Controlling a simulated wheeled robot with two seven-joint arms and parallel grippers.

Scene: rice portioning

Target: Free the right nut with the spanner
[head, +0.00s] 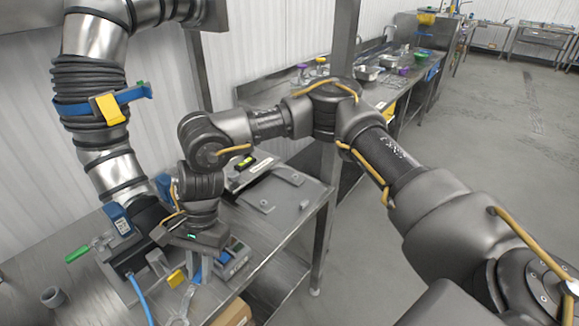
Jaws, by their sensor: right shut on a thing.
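My right gripper (190,268) comes in from the right and points down over the workbench, in front of the base of a machine. It is shut on a grey metal spanner (183,303), whose forked end points toward the front edge of the picture. My gripper body hides part of the machine base. I cannot make out the right nut; it may be hidden behind my gripper or too small to tell. My left gripper does not show.
A ribbed steel pipe with a blue strap and yellow tag (110,108) rises behind my gripper. A green-handled tool (77,254) and a grey ring (53,297) lie on the bench at the left. A flat grey plate (285,196) lies at the right.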

